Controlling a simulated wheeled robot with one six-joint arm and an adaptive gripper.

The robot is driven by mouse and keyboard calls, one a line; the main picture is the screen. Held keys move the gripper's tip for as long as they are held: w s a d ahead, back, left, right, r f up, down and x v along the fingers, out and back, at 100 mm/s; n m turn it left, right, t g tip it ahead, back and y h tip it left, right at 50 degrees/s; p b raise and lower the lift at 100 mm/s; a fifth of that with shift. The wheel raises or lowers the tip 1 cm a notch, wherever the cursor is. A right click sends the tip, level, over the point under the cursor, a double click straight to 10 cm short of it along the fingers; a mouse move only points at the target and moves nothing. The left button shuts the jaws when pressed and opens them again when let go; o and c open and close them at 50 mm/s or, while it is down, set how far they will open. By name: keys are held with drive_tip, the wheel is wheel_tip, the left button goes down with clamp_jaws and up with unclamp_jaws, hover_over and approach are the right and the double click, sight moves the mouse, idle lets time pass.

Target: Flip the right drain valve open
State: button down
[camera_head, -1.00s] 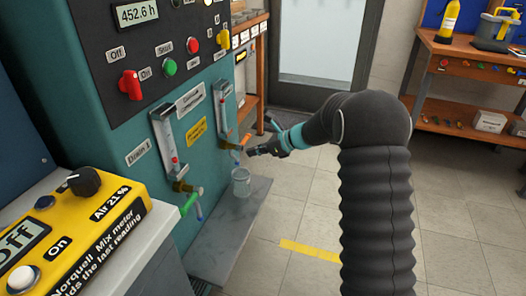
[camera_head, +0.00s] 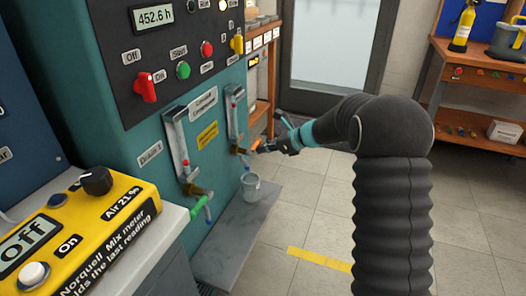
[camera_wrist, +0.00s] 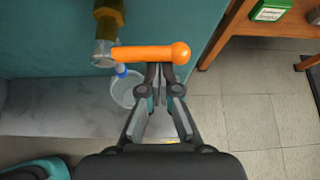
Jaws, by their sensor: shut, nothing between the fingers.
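The right drain valve has an orange lever (camera_wrist: 150,53) that ends in a round knob. In the wrist view it lies level across the picture, from the brass valve body (camera_wrist: 108,22) on the left to the knob on the right. My gripper (camera_wrist: 164,72) is shut and empty. Its fingertips are right by the lever, near the knob end; I cannot tell whether they touch. In the head view my gripper (camera_head: 266,147) is just right of the lever.
A clear cup (camera_head: 250,187) stands on the grey ledge (camera_head: 236,228) under the valve's blue-tipped outlet. The left drain valve has a green lever (camera_head: 198,206). A wooden shelf (camera_wrist: 250,22) stands to the right in the wrist view. The tiled floor beside the ledge is clear.

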drive_tip(key=shift+n+t+b, duration=0.3)
drive_tip(key=shift+b, duration=0.7)
wheel_tip(320, 180, up, 2)
drive_tip(key=n+t+b, duration=0.2)
drive_tip(key=b, duration=0.5)
drive_tip(key=shift+s+n+t+h, duration=0.1)
drive_tip(key=shift+n+t+h, duration=0.3)
drive_tip(key=s+r, duration=0.1)
drive_tip(key=r, duration=0.1)
drive_tip(key=s+a+r, duration=0.1)
drive_tip(key=s+r, duration=0.1)
drive_tip(key=shift+s+a, duration=0.4)
drive_tip(key=shift+s, duration=0.05)
